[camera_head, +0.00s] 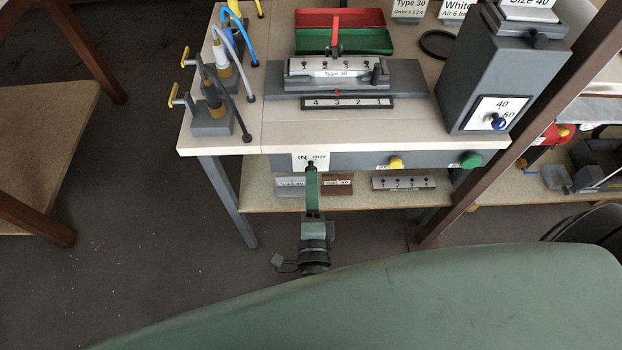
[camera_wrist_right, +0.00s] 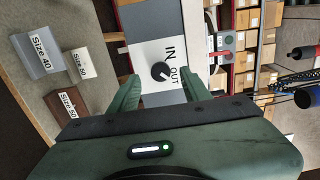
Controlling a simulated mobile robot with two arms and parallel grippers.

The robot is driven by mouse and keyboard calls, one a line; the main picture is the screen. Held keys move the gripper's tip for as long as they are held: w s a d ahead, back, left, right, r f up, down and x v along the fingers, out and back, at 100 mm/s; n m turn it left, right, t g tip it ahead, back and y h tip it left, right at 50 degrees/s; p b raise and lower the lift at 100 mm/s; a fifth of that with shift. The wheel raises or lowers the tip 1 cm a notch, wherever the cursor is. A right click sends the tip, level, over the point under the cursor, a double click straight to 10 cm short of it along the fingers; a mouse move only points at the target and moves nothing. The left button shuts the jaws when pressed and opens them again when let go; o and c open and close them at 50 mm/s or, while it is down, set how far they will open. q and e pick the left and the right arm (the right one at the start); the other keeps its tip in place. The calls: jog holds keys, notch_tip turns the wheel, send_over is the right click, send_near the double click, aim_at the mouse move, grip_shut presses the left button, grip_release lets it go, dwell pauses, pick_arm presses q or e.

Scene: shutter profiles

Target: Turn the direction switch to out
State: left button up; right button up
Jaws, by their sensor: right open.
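The direction switch is a black round knob (camera_wrist_right: 161,71) on a white plate marked IN and OUT. In the wrist view the plate is turned sideways, and a small pale mark on the knob seems to lie toward the OUT side, but it is too small to be sure. In the head view the plate (camera_head: 300,160) is on the bench's front panel, with the knob partly hidden by my gripper. My right gripper (camera_head: 312,172) is in front of the plate. In the wrist view its green fingers (camera_wrist_right: 160,80) are open, one on each side of the knob, with nothing held. My left gripper is out of view.
On the same front panel are a yellow knob (camera_head: 396,162) and a green knob (camera_head: 470,160). A lower shelf (camera_head: 260,195) holds labelled blocks. A grey machine (camera_head: 500,70) with a blue dial stands on the bench. The floor to the left is clear.

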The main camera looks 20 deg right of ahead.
jog(key=shift+v, duration=2.55)
